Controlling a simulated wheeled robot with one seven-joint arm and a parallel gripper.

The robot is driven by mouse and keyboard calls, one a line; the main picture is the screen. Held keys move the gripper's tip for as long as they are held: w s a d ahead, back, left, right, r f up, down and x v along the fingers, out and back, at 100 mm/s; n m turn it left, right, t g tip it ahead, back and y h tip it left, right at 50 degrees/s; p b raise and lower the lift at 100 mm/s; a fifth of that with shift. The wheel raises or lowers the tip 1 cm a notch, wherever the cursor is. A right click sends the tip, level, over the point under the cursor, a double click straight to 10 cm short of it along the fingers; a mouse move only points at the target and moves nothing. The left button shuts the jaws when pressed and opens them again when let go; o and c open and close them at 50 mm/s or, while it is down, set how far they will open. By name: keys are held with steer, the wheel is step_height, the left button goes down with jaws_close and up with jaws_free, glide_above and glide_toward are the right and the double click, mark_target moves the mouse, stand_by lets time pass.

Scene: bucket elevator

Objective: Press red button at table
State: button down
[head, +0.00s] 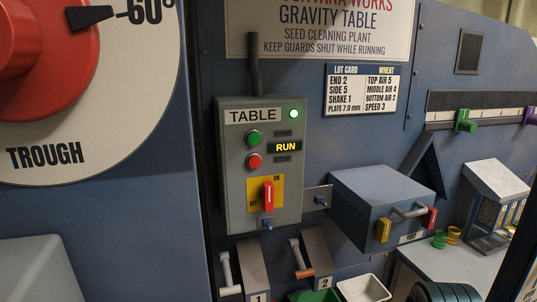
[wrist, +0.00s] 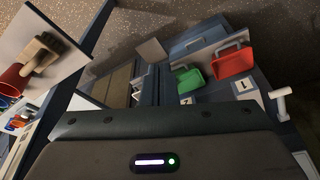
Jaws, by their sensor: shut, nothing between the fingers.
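The red button (head: 254,161) is a small round cap on the grey TABLE control box (head: 233,190) in the head view. It sits just below a green button (head: 252,137). A RUN sign (head: 285,147) is lit yellow to the right, and a green lamp (head: 294,114) glows at the box's top right. A red switch handle (head: 268,196) stands upright on a yellow plate below. The dark body of my gripper (wrist: 165,128) fills the bottom of the wrist view; its fingertips cannot be made out. It is shut and empty, and not in the head view. The red button is not visible in the wrist view.
A large TROUGH dial with a red knob (head: 38,45) is at left. A blue-grey box with a handle (head: 375,195) projects right of the control box. Two numbered chutes with levers are below. The wrist view shows a red bin (wrist: 232,62) and a green bin (wrist: 188,80).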

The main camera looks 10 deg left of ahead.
steer(key=shift+s, duration=0.1)
steer(key=w+a+r+n+t+y+b, duration=0.2)
steer(key=w+a+r+n+y+b, duration=0.4)
steer(key=w+a+r, duration=1.4)
step_height(320, 180, up, 3)
steer(key=a+n+y, duration=0.2)
steer(key=n+y, duration=0.2)
steer(key=y, duration=0.1)
steer(key=shift+a+t+b, duration=0.3)
steer(key=shift+a+b, duration=0.1)
steer(key=shift+w, duration=0.1)
